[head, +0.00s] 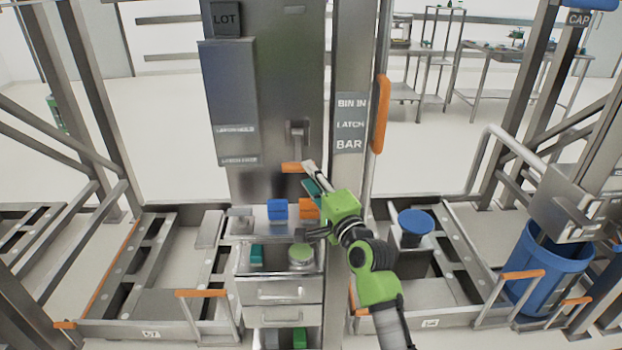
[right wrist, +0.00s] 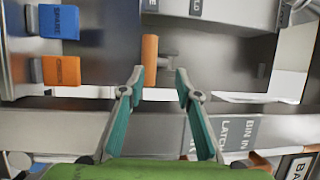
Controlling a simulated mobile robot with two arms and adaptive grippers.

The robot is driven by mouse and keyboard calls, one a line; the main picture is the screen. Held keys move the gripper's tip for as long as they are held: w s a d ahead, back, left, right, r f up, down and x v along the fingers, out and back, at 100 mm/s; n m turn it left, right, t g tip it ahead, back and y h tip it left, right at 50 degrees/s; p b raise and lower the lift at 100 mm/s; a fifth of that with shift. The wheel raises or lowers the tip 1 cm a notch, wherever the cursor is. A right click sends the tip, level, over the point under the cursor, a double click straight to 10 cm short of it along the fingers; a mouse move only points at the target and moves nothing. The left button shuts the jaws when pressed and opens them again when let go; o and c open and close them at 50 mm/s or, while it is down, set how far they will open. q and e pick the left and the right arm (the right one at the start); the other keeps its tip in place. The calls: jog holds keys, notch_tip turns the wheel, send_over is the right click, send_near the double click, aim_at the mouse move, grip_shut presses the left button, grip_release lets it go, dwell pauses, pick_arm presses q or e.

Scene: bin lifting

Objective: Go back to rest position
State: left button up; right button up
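My right gripper (head: 309,174) is in front of the grey metal cabinet (head: 270,110) at the middle of the head view. In the right wrist view the right gripper (right wrist: 160,82) has its teal-padded fingers spread, with nothing held between them. An orange handle (head: 292,167) on the cabinet front is close to the fingertips. In the right wrist view this orange handle (right wrist: 150,60) lies just beyond them, and I cannot tell the exact gap. My left gripper is not in view.
Blue (head: 277,209) and orange (head: 310,209) boxes stand on a shelf below my right gripper. A post with a sign (head: 350,122) and a long orange handle (head: 380,114) stand beside it. A blue bin (head: 545,268) is at the right. Metal frames flank both sides.

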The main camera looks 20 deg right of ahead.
dwell(0.3)
jog(key=s+a+f+n+g, duration=0.1)
jog(key=s+f+n+g, duration=0.25)
jog(key=f, duration=1.35)
jog(key=s+a+f+n+g, duration=0.1)
jog(key=s+f+n+g, duration=0.2)
jog(key=f, duration=1.3)
jog(key=s+f+n+g+h, duration=0.1)
jog(key=s+f+n+g, duration=0.3)
jog(key=s+f, duration=1.5)
jog(key=s+d+f+n+g, duration=0.1)
jog(key=s+f, duration=0.5)
jog(key=s, duration=0.6)
jog(key=s+d+f+n+g+h, duration=0.1)
jog(key=s+f+n+g, duration=0.3)
jog(key=s, duration=0.8)
jog(key=s+d+f+n+g, duration=0.1)
jog(key=s+f+n+g, duration=0.1)
jog(key=s+f, duration=0.5)
jog(key=s+n, duration=0.1)
jog(key=s, duration=0.4)
jog(key=shift+f, duration=0.4)
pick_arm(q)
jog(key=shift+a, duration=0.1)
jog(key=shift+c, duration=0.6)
